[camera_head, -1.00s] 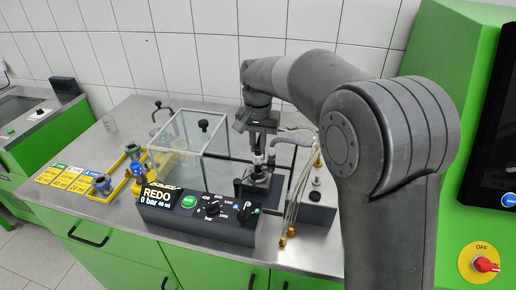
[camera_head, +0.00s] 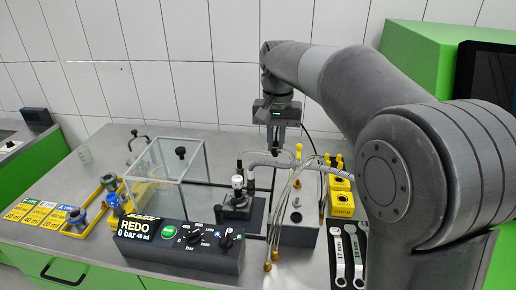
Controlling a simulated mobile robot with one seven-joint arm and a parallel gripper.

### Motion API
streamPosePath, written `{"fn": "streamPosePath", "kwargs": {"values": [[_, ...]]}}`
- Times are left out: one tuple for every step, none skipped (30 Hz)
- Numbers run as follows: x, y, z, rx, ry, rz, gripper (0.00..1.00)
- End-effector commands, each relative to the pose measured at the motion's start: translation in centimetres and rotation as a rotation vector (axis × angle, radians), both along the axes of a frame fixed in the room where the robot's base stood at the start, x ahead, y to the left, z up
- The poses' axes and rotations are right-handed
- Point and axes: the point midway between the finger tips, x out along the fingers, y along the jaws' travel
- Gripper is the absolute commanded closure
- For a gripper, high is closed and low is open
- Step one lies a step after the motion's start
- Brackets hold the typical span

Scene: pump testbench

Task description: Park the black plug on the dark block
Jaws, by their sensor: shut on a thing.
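My gripper (camera_head: 280,148) points down in the air behind and above the dark grey block (camera_head: 297,236), to the right of the pump fitting. Its fingers are shut on a small dark thing, most likely the black plug, which is mostly hidden between them. The dark block stands on the bench at the middle right, with a pale peg and a dark round spot on top. Thin hoses hang over it. The pump fitting (camera_head: 238,184), with a pale top, stands upright on its dark base, apart from my gripper.
A clear box (camera_head: 168,172) and the control box (camera_head: 180,245) reading REDO stand to the left. A grey hose (camera_head: 300,164) crosses near my gripper.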

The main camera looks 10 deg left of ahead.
Motion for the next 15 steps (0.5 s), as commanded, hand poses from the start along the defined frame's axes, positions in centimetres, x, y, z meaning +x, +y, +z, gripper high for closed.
{"fn": "streamPosePath", "kwargs": {"values": [[-0.1,-0.5,0.2,0.0,0.0,-0.002,1.0],[-0.2,-0.8,0.2,0.0,0.0,-0.002,1.0],[-0.4,-1.2,0.1,0.0,0.0,-0.002,1.0],[-0.7,-1.4,-0.1,0.0,0.001,-0.002,1.0],[-1.0,-1.7,-0.3,-0.001,0.001,-0.002,1.0],[-1.5,-2.2,-0.7,-0.001,0.002,-0.002,1.0],[-1.9,-2.5,-1.1,-0.001,0.002,-0.001,1.0],[-2.3,-2.9,-1.6,-0.002,0.003,-0.001,1.0],[-3.0,-3.4,-2.2,-0.002,0.002,-0.002,1.0],[-3.5,-3.7,-2.7,-0.002,0.003,-0.002,1.0],[-4.0,-4.1,-3.2,-0.002,0.002,-0.003,1.0],[-4.7,-4.5,-3.9,-0.002,0.002,-0.003,1.0],[-5.2,-4.9,-4.4,-0.002,0.002,-0.003,1.0],[-5.7,-5.2,-4.8,-0.002,0.001,-0.002,1.0],[-6.3,-5.5,-5.4,-0.002,0.001,-0.001,1.0]]}}
